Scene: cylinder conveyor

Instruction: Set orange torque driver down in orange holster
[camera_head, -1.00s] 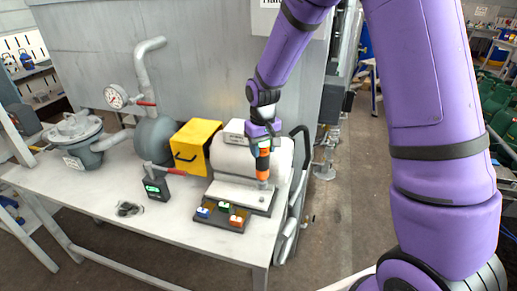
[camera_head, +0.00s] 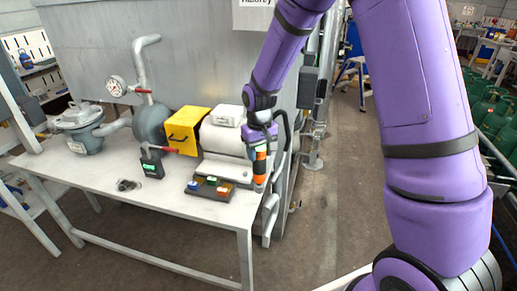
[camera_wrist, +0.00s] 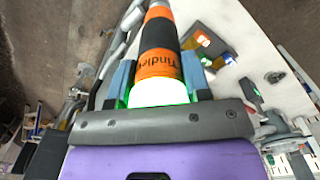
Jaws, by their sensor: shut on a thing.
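My gripper (camera_head: 259,147) is shut on the orange and black torque driver (camera_head: 260,172) and holds it roughly upright, tip down, near the table's right edge. In the wrist view the driver (camera_wrist: 158,45) points away between the fingers (camera_wrist: 158,82), with a bright green-white glow at its near end. The orange holster (camera_head: 223,190) is the right-hand pocket of a dark tray, left of the driver. It appears as a lit orange spot (camera_wrist: 203,40) in the wrist view. The driver is apart from it. Whether the driver's tip touches anything cannot be told.
Blue (camera_head: 194,184) and green (camera_head: 211,180) pockets share the tray. A white machine (camera_head: 224,138) and yellow box (camera_head: 184,132) stand behind it. A dark device with a green display (camera_head: 150,163) stands left. The table front (camera_head: 150,210) is clear.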

